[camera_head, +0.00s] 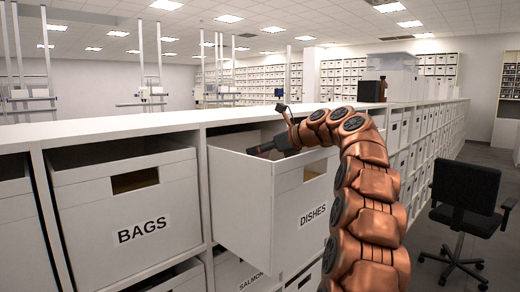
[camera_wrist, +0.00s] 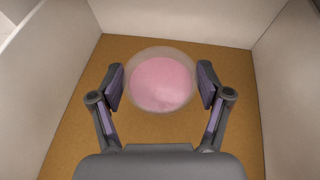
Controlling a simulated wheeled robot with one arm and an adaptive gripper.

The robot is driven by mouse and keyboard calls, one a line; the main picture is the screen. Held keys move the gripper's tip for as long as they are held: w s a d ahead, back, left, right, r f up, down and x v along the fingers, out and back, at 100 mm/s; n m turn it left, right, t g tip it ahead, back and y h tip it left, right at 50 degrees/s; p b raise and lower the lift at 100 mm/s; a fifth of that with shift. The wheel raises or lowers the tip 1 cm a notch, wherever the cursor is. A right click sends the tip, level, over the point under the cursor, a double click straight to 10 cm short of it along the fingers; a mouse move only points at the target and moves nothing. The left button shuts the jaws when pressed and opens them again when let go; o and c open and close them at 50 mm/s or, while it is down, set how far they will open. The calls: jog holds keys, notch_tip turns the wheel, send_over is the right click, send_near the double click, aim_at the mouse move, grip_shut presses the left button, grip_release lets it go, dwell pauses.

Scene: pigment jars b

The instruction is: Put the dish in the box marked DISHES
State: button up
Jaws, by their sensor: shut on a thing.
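The dish (camera_wrist: 161,84) is a small round bowl with a clear rim and pink inside, seen in the wrist view between my fingers. My gripper (camera_wrist: 161,90) is shut on it, one finger at each side. Below the dish is the brown floor (camera_wrist: 160,128) of the box, with pale walls around. In the head view the box marked DISHES (camera_head: 290,232) is white and pulled out from the shelf. My gripper (camera_head: 266,149) reaches down into its open top; the dish is hidden there. I cannot tell whether the dish touches the floor.
A box marked BAGS (camera_head: 125,205) stands to the left, and a box marked SALMON (camera_head: 235,272) is below. The white shelf top (camera_head: 130,125) runs behind. A black office chair (camera_head: 462,205) stands at the right on open floor.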

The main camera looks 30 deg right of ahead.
jog(key=shift+f, duration=0.65)
jog(key=o, duration=0.9)
jog(key=shift+a+f, duration=0.1)
jog(key=shift+f, duration=0.2)
jog(key=shift+o, duration=0.7)
jog(key=shift+f, duration=0.35)
jog(key=shift+r+b, duration=0.35)
jog(key=shift+r, duration=0.05)
jog(key=shift+s+r, duration=0.1)
jog(key=shift+r, duration=0.2)
jog(key=r+v, duration=0.1)
jog(key=v, duration=1.1)
jog(key=shift+r+p, duration=0.25)
jog(key=shift+p, duration=0.15)
